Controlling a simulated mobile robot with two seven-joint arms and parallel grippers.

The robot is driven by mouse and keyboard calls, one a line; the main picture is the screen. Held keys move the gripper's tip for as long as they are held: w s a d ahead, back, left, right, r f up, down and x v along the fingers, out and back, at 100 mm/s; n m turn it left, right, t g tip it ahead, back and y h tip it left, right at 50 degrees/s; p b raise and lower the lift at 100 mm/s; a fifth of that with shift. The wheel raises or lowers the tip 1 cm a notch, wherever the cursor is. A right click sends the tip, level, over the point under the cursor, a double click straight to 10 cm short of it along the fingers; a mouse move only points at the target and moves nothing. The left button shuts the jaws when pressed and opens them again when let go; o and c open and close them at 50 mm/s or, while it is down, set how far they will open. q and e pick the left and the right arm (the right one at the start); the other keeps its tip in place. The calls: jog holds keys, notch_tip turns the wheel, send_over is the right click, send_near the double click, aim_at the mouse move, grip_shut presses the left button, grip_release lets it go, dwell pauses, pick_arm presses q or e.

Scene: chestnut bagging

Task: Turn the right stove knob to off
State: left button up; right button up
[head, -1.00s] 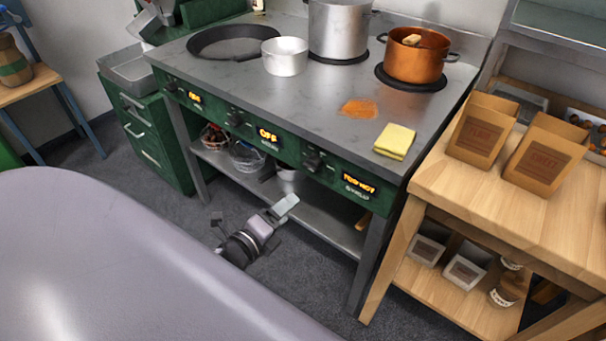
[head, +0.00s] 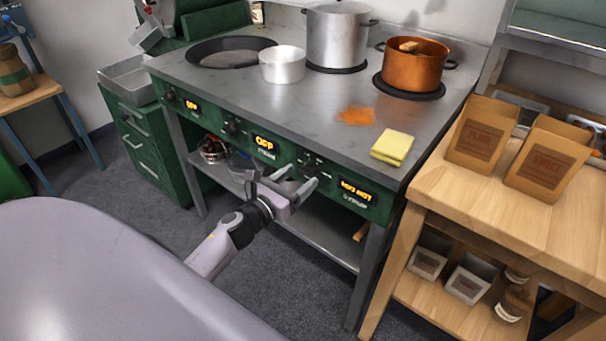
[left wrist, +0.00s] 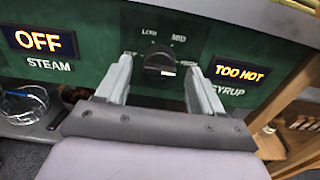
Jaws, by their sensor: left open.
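The right stove knob (head: 309,167) is black and sits on the green front panel, left of a lit display (head: 356,190). In the left wrist view the knob (left wrist: 159,63) has LOW and MID marks above it, and the display (left wrist: 239,73) reads TOO HOT, with SYRUP below. My left gripper (head: 297,179) is open in front of the panel. In the left wrist view its two fingers (left wrist: 158,75) stand on either side of the knob with gaps, and nothing is held. Whether the fingertips reach the knob's depth is unclear. My right gripper is out of view.
A copper pot (head: 411,70), a steel pot (head: 338,38) and a white pot (head: 282,67) stand on the stove top. A yellow sponge (head: 393,147) lies near its front right edge. The middle display (head: 264,144) reads OFF. A wooden table (head: 462,203) stands to the right.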

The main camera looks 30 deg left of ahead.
aim_at(308, 172)
pick_arm(q)
jog(key=shift+w+d, duration=0.15)
jog(key=shift+w, duration=1.05)
jog(key=c, duration=1)
